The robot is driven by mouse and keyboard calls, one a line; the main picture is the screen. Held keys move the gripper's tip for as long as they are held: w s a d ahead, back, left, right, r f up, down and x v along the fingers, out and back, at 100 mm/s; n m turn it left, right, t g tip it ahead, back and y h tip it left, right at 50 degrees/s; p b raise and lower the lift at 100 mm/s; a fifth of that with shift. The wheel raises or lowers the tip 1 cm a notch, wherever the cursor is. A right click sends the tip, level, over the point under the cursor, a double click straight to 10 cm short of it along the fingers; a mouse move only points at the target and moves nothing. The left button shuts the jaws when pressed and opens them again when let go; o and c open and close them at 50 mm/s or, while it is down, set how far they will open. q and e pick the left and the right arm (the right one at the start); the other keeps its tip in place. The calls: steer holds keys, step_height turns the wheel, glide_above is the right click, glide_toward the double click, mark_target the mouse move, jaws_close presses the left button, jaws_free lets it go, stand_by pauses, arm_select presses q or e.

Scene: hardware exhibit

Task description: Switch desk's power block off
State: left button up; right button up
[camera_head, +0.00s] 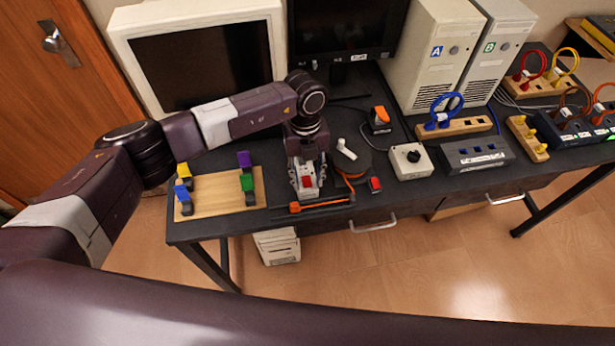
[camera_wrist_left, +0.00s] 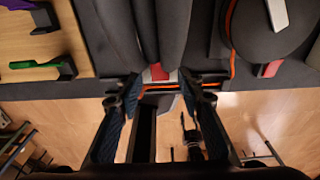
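A small pale block with a red switch (camera_head: 307,182), apparently the power block, is at the desk's front edge, partly hidden by my left gripper. My left gripper (camera_head: 308,178) points down over it, with one finger on each side. In the left wrist view the gripper (camera_wrist_left: 160,95) is open, and the red switch (camera_wrist_left: 159,72) shows between and just beyond the fingertips. I cannot tell whether the fingers touch the block or which way the switch is set. My right gripper is not in view.
A wooden board (camera_head: 222,194) with coloured clips lies left. A dark round disc (camera_head: 352,158), a small red-topped piece (camera_head: 375,184) and a white box with a black knob (camera_head: 411,161) stand right. Monitors and two computer towers line the back. An orange-and-black rod (camera_head: 312,205) runs along the front edge.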

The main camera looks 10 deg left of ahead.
mark_target(306, 179)
arm_select(q)
step_height(306, 179, up, 12)
steer(key=w, duration=0.1)
steer(key=shift+w+a, duration=0.25)
steer(key=shift+f, duration=0.1)
stand_by(0.4)
